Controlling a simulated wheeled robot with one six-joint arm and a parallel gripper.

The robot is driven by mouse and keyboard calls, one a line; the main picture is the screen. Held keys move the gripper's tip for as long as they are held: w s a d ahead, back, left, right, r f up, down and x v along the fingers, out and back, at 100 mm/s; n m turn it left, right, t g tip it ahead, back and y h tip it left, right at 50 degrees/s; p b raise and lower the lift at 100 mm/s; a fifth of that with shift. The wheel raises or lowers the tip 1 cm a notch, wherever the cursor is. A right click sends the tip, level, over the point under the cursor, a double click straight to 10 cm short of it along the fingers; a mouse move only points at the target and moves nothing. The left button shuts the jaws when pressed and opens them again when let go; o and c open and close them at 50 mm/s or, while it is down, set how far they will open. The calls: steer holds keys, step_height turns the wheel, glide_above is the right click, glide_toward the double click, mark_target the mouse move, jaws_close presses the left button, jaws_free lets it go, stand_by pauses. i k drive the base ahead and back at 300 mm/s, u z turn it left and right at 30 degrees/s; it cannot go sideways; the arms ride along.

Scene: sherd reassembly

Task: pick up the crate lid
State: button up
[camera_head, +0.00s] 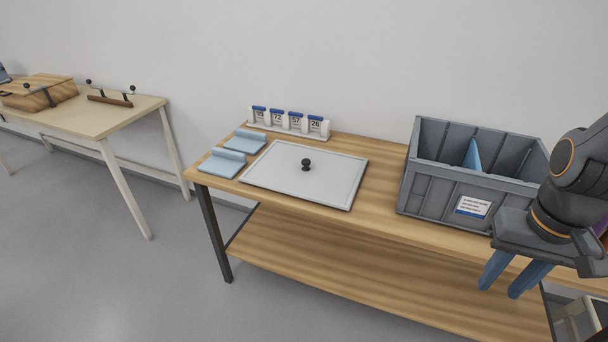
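The crate lid (275,173) is a flat light-grey panel with a raised rim and a dark round knob (307,164) at its middle. It lies flat on the wooden table, left of the crate. The grey crate (430,190) stands open on the right part of the table, with a white and blue label on its front and a blue piece (472,156) inside; most of its floor is hidden. My gripper (502,288) is at the right, in front of the crate and well away from the lid. Its two blue fingers point down, apart, with nothing between them.
Several numbered white tags stand in a rack (257,126) behind the lid. Two blue folded pads (220,164) lie left of it. Bare tabletop (383,180) shows between lid and crate. Another table (95,118) with a wooden box (45,97) stands at far left. Open floor lies in front.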

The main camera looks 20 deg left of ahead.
mark_target(332, 179)
steer(key=k, duration=1.2)
steer(key=u, duration=0.55)
steer(key=i, duration=0.55)
steer(key=u, duration=0.75)
steer(key=i, duration=1.5)
steer(key=z, duration=0.95)
steer(key=i, duration=0.3)
steer(key=z, duration=0.3)
